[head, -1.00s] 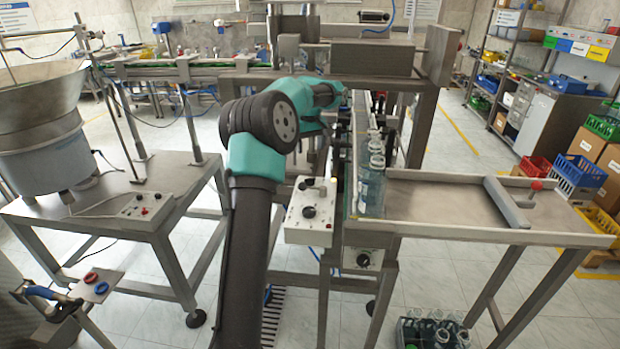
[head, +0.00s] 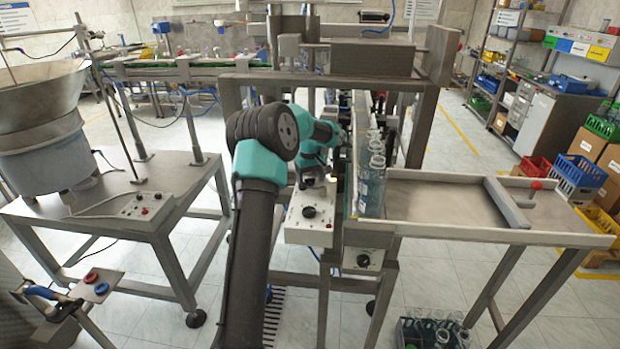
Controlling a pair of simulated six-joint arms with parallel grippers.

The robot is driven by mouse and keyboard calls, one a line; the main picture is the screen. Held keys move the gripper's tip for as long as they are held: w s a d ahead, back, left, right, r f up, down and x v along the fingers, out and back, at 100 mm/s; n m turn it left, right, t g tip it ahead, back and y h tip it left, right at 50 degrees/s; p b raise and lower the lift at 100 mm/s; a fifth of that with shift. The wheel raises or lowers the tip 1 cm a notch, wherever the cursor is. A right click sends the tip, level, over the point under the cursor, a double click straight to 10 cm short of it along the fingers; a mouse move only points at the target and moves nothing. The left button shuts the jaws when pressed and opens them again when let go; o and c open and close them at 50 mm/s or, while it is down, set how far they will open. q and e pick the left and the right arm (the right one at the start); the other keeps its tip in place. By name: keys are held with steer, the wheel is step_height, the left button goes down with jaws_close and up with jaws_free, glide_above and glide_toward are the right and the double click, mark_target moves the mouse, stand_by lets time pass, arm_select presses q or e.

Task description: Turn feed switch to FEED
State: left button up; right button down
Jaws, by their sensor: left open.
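A white control box (head: 306,228) stands in the middle, left of the bottle conveyor. A large black knob (head: 310,211) is on its face. My left gripper (head: 313,180) is open and points down at the upper part of this box, above the black knob. It covers the smaller controls there, and I cannot tell whether it touches one. Labels are too small to read, so I cannot tell which control is the feed switch or how it is set. Another white box (head: 363,259) with a black knob hangs below the conveyor. My right gripper is not in view.
Clear bottles (head: 372,184) stand in line on the conveyor just right of my gripper. A feeder bowl (head: 38,105) and another control panel (head: 140,208) are on the left table. A tray table (head: 450,236) with a pusher bar (head: 508,203) is on the right.

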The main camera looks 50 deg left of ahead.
arm_select(q)
steer(key=c, duration=0.9)
